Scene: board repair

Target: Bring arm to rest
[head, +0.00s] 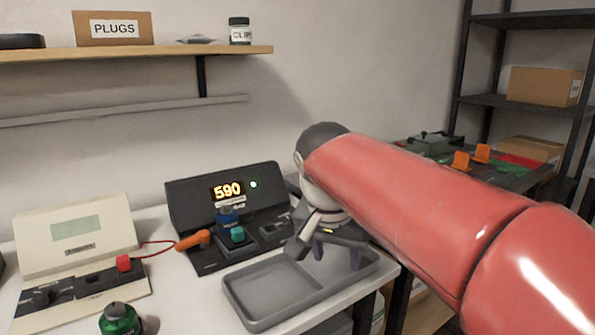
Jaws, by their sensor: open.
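My red arm reaches in from the right side of the head view and ends over the white bench (190,310). My gripper (336,255) points down above the back right part of a grey divided tray (272,292). Its two purple-tipped fingers are apart, and I see nothing between them. The arm hides part of the gripper and the right part of the bench.
A black tester (185,205) showing a lit 590 and a green light stands behind the tray. A cream meter (75,235), an orange-handled probe (192,240) and a green jar (120,320) are to the left. A wall shelf (120,54) and dark rack (520,102) stand behind.

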